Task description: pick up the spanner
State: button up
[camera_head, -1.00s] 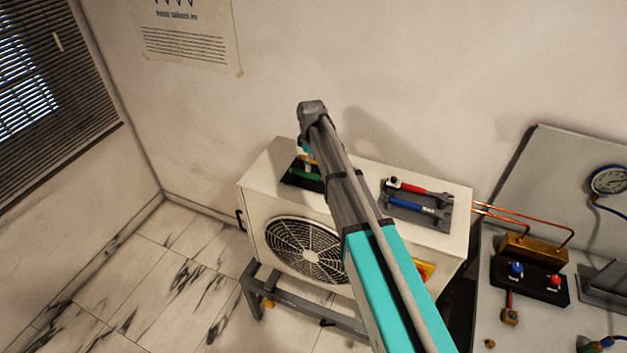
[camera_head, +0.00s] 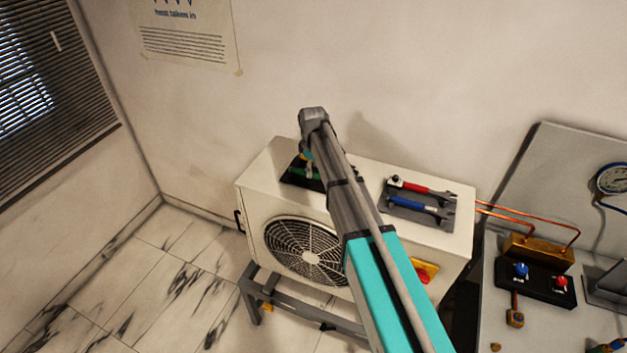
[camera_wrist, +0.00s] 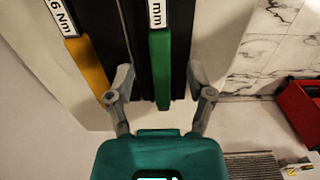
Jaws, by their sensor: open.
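A green-handled tool (camera_wrist: 160,65) lies on a black holder (camera_wrist: 120,45) in the wrist view, with a white label at its upper end. A yellow-handled tool (camera_wrist: 88,65) lies to its left, labelled "6 Nm". My gripper (camera_wrist: 158,82) is open, its fingers on either side of the green handle, with nothing gripped. In the head view my arm partly hides the black holder (camera_head: 292,175). Two open-ended spanners, one with a red handle (camera_head: 428,190) and one with a blue handle (camera_head: 418,206), lie on a grey mat right of my arm.
The holder and mat are on top of a white fan unit (camera_head: 258,185) against the wall. A red and yellow switch (camera_head: 425,271) is on its front. Copper pipes (camera_head: 520,220) lead right to a bench with valves and a gauge (camera_head: 612,180). A red box (camera_wrist: 300,110) shows at right.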

jog(key=shift+f+b, duration=0.65)
jog(key=shift+f, duration=0.25)
grip_shut()
